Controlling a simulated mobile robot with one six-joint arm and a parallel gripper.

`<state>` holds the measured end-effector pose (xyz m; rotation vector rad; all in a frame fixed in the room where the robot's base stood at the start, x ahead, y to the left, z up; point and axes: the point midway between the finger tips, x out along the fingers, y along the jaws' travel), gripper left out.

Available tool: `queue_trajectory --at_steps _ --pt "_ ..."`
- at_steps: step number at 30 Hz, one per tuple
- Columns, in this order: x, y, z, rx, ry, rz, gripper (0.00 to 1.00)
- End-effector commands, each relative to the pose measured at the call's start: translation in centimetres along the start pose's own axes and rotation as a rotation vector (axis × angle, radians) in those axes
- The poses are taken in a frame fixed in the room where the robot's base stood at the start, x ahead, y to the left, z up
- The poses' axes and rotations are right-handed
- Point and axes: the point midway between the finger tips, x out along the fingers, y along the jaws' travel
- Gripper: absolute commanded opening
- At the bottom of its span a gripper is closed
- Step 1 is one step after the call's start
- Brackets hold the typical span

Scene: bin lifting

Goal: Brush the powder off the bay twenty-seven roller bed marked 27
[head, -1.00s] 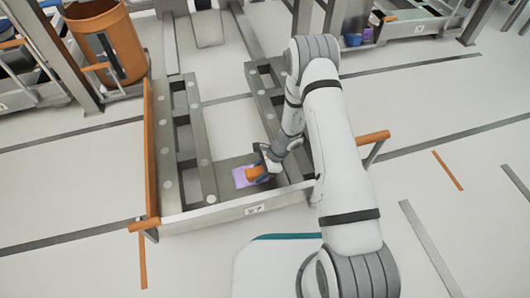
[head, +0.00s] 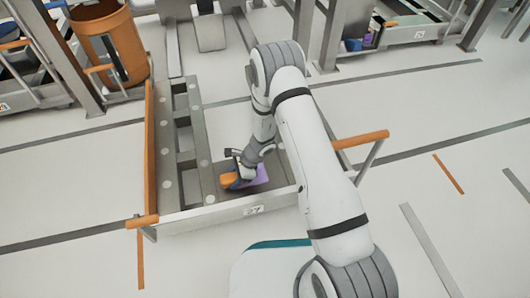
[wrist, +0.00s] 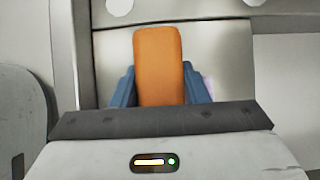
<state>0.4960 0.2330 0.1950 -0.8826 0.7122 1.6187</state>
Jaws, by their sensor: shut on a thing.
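The roller bed marked 27 (head: 254,210) is a low grey frame with rails and an orange side bar, and its number plate faces me. A purple powder patch (head: 261,178) lies on the plate inside its front part, partly hidden by my gripper. My gripper (head: 232,181) is low over this plate, shut on an orange brush handle, just left of the powder. The orange handle (wrist: 158,65) stands between the blue fingers in the wrist view. The bristles are hidden. A faint purple edge of the powder (wrist: 207,86) shows right of the fingers in the wrist view.
An orange bin (head: 118,45) stands behind the bed at the left. Other bays with grey frames stand at the back left and right (head: 420,30). An orange handle bar (head: 360,139) sticks out at the bed's right. The floor to the right is clear.

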Motion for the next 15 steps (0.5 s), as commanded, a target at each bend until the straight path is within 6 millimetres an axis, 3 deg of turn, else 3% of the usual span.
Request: queue_trajectory --at_steps 2,6,15 --pt "0.4 -0.2 0.4 0.003 0.0 -0.002 0.19" --pt "-2.2 -0.2 1.9 0.002 0.0 -0.005 0.19" --pt "-4.3 -0.2 3.0 0.008 0.0 -0.005 0.19"
